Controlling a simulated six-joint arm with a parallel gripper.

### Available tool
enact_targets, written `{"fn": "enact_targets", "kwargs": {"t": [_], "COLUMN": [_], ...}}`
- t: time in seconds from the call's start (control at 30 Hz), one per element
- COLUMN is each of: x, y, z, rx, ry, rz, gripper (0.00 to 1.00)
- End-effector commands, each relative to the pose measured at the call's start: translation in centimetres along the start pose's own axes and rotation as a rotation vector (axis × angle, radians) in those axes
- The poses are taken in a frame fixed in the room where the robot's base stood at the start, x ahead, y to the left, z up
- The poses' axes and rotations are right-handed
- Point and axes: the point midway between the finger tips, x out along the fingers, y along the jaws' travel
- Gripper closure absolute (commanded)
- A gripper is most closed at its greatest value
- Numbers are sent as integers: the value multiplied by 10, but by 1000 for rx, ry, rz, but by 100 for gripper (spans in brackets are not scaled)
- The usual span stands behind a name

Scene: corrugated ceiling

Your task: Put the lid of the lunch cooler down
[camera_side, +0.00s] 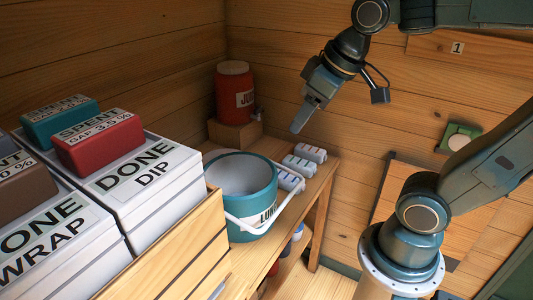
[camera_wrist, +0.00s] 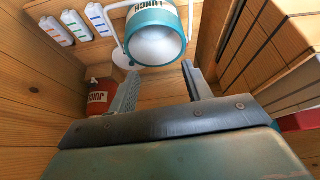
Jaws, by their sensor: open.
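The lunch cooler (camera_side: 262,186) is a round teal tub with a white handle (camera_side: 262,231) hanging across its front. It stands upright on the wooden shelf, and its pale inside shows from above. The cooler also shows in the wrist view (camera_wrist: 153,18), beyond my fingertips. I cannot clearly make out its lid; a pale round shape (camera_wrist: 122,57) beside the cooler in the wrist view is partly hidden. My gripper (camera_side: 300,126) is above and behind the cooler, apart from it. Its fingers are spread with nothing between them in the wrist view (camera_wrist: 160,82).
A red juice jug (camera_side: 234,91) stands on a wooden block (camera_side: 236,134) behind the cooler. Several white cases (camera_side: 303,165) lie right of the cooler. White boxes (camera_side: 150,190) marked DONE fill a wooden crate (camera_side: 185,255) at left. Plank walls close the back.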

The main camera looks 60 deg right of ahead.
Motion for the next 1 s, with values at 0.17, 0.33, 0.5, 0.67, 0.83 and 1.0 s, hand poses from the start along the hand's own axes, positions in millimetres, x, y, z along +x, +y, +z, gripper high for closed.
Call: {"fn": "enact_targets", "kwargs": {"t": [0.17,0.33,0.5,0.67,0.83,1.0], "x": [-8,-8,-8,-8,-8,-8], "y": [-7,-10,-10,-10,-10,-10], "z": [38,59,66,65,65,65], "rx": [34,56,65,65,64,64], "ry": [19,26,27,27,27,27], "rz": [4,5,5,5,5,5], "gripper": [50,50,50,50,50,50]}}
